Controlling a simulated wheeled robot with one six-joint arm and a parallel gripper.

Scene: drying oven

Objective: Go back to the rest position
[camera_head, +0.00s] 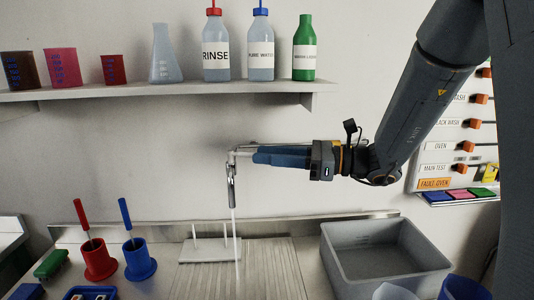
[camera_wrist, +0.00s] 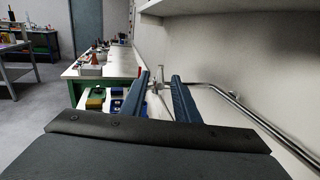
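My gripper (camera_head: 258,156) is at the wall tap, its blue fingers pointing left in the head view. In the wrist view the two fingers (camera_wrist: 160,80) stand apart with a gap between them. The metal tap (camera_head: 231,182) has a thin white stream (camera_head: 237,235) falling from its spout. In the wrist view the tap (camera_wrist: 158,88) shows in the gap, beyond or between the fingertips. I cannot tell whether the fingers touch it. My arm reaches in from the upper right.
A shelf (camera_head: 180,92) with bottles, a flask and beakers runs above my gripper. A grey bin (camera_head: 380,262) stands below right. A peg rack (camera_head: 208,252), red holder (camera_head: 99,262) and blue holder (camera_head: 139,264) stand below left. A switch panel (camera_head: 455,150) is behind my arm.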

